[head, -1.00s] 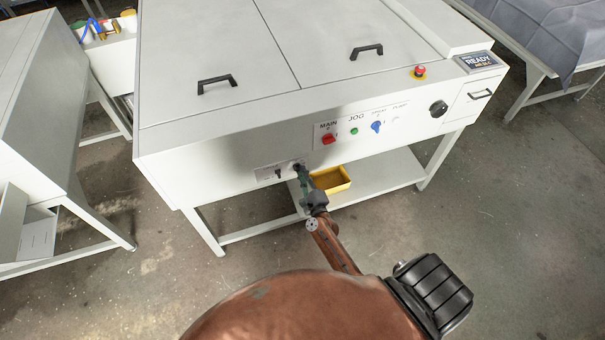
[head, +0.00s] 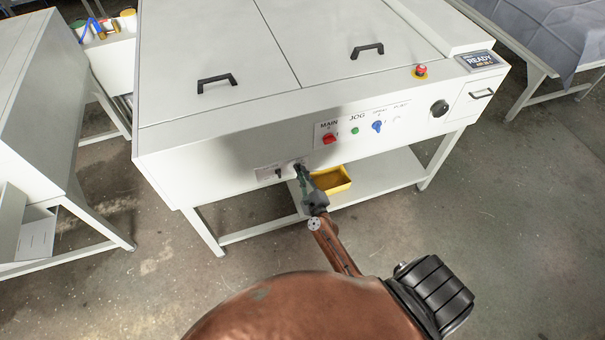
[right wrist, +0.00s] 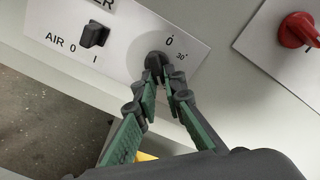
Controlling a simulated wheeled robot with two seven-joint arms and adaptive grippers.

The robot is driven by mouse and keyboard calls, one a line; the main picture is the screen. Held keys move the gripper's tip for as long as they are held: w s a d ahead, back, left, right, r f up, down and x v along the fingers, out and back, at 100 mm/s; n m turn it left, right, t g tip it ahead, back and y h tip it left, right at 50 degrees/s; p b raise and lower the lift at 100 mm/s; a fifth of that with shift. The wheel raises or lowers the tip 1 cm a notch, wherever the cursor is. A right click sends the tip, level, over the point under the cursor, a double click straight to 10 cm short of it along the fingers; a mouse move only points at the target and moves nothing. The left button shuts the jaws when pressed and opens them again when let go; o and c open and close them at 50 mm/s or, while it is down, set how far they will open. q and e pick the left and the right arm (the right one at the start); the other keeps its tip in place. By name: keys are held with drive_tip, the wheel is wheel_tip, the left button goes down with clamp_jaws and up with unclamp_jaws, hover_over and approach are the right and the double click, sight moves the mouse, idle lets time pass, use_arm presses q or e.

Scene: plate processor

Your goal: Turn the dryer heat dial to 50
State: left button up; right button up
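The dryer heat dial (right wrist: 157,58) is a round dark knob on a white label plate (right wrist: 194,50), with a 0 above it and a 30 mark to its right in the right wrist view. My right gripper (right wrist: 160,74) reaches up to it with green-padded fingers. The fingertips are close together at the dial's grip and appear shut on it. They cover its lower part, so its exact setting cannot be read. In the head view, the right gripper (head: 300,174) meets the front of the white machine (head: 215,155) at the small lower panel. My left gripper is not in view.
A black AIR switch (right wrist: 94,34) is left of the dial, and a red MAIN switch (right wrist: 300,30) is to the right. A yellow bin (head: 333,178) sits below the front panel. Green, blue and black controls line the front farther right.

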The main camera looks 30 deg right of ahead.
drive_tip(key=o, duration=0.4)
drive_tip(key=shift+w+r, duration=0.1)
drive_tip(key=v, duration=1.2)
